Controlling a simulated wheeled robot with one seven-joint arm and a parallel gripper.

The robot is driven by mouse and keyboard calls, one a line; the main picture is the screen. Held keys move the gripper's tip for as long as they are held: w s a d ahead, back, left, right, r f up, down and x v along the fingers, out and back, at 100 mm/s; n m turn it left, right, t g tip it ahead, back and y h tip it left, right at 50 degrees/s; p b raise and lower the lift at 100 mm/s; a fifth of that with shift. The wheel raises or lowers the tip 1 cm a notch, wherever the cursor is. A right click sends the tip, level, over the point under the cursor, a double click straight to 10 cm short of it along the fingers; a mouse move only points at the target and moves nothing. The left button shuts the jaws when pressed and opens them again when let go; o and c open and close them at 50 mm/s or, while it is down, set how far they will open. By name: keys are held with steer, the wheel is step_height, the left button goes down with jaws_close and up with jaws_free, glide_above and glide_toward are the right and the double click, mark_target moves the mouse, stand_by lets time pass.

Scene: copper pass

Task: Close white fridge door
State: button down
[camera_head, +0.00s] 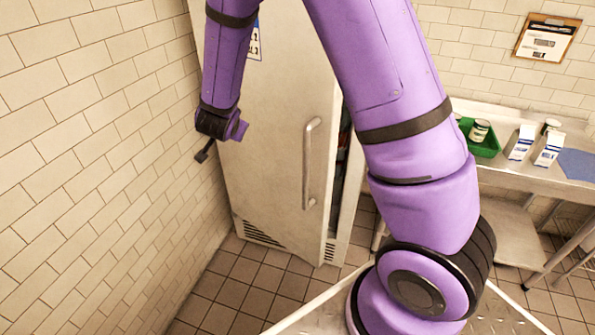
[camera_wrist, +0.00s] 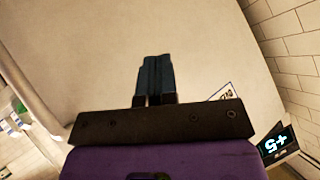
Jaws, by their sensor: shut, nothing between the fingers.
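The white fridge door (camera_head: 274,140) stands slightly ajar in the head view, with a dark gap along its right edge beside the fridge body. Its vertical handle (camera_head: 309,163) is on the right side of the door. My gripper (camera_head: 203,153) is at the door's left side, near the tiled wall, and its fingers are small there. In the wrist view my gripper (camera_wrist: 155,78) is shut and empty, with the pale door surface (camera_wrist: 90,50) filling the view ahead. I cannot tell whether the fingertips touch the door.
A tiled wall (camera_head: 80,150) is close on the left. At right a steel counter (camera_head: 500,171) holds a green tray (camera_head: 484,146), a can (camera_head: 479,130) and white-and-blue cartons (camera_head: 522,142). A clipboard (camera_head: 547,38) hangs above. Brown tiled floor (camera_head: 250,290) is open before the fridge.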

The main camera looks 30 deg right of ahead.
step_height(320, 180, down, 12)
steer(key=s+d+m+g+h, duration=0.2)
steer(key=s+d+h, duration=0.1)
steer(key=h, duration=0.2)
steer(key=g+h, duration=0.2)
steer(key=h, duration=0.5)
glide_toward(298, 170)
steer(key=shift+m, duration=0.3)
steer(key=d, duration=0.2)
steer(key=d+r, duration=0.1)
steer(key=d, duration=0.2)
steer(key=d+r, duration=0.1)
steer(key=d, duration=0.1)
steer(key=shift+w+d+r, duration=0.25)
steer(key=shift+w+d, duration=0.15)
steer(key=shift+d, duration=0.1)
